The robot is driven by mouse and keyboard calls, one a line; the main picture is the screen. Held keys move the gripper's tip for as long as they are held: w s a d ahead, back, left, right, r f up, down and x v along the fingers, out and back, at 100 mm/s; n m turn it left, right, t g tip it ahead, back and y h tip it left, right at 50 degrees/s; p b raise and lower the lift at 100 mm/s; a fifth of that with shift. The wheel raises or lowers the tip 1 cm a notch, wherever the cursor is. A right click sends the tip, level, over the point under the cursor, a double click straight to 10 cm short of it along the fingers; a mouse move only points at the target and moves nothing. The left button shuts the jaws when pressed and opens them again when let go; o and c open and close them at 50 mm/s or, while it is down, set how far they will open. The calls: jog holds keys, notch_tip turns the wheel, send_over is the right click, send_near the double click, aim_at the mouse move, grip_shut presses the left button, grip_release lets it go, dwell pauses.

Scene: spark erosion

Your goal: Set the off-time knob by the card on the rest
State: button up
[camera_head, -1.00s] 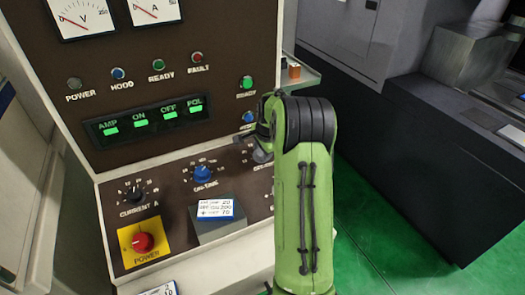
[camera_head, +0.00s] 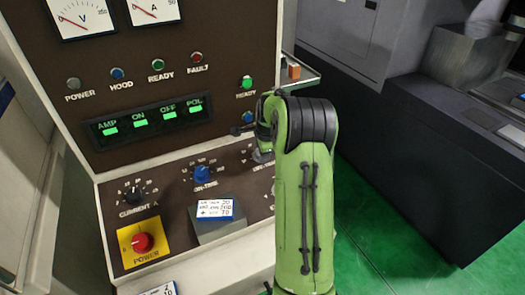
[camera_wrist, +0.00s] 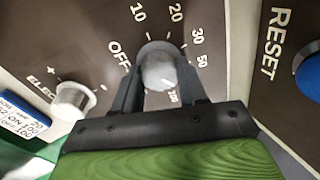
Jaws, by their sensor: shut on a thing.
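My gripper (camera_wrist: 160,78) is shut on the pale grey off-time knob (camera_wrist: 157,64) in the wrist view, one finger on each side. A scale with 10, 20, 30, 50 and more rings the knob, and "OFF" is printed at its left. The knob's mark seems to face the lower right, near the 100; this is hard to tell. In the head view my green arm hides most of this knob.
The blue on-time knob (camera_head: 202,174), black current knob (camera_head: 133,195) and red power knob (camera_head: 142,242) are to the left. In the wrist view, a pale electrode knob (camera_wrist: 73,100) and a blue reset button (camera_wrist: 309,77) flank my gripper. Another card (camera_head: 160,289) shows at the bottom.

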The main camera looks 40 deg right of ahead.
jog(key=shift+s+a+f, duration=0.15)
jog(key=shift+f, duration=0.15)
jog(key=o, duration=1.1)
jog(key=shift+s+r, duration=0.1)
jog(key=shift+r, duration=0.05)
jog(key=shift+c, duration=0.2)
jog(key=shift+w, duration=0.35)
jog(key=v, duration=1.5)
jog(key=shift+r+p, duration=0.3)
jog(key=shift+s, duration=0.1)
